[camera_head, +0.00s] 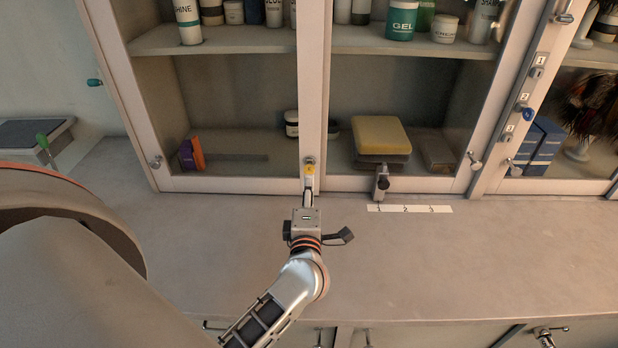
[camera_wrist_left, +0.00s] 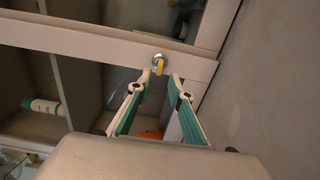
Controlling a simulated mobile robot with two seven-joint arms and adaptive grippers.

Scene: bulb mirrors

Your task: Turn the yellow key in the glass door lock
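The yellow key (camera_head: 310,169) sits in the lock low on the upright between the two glass doors of the cabinet. In the left wrist view the yellow key (camera_wrist_left: 160,66) sticks out of a round metal lock (camera_wrist_left: 158,57). My left gripper (camera_head: 309,187) is right in front of the key in the head view. In the left wrist view the left gripper's fingertips (camera_wrist_left: 160,75) are apart, with the key just beyond and between them. I cannot tell whether a finger touches it. My right gripper is not in view.
A blue key (camera_head: 528,114) sits on a numbered panel at the right. A metal fitting (camera_head: 381,184) stands at the right door's lower edge, behind a numbered strip (camera_head: 410,209). A yellow block (camera_head: 381,134) lies inside. The counter (camera_head: 450,260) is mostly clear.

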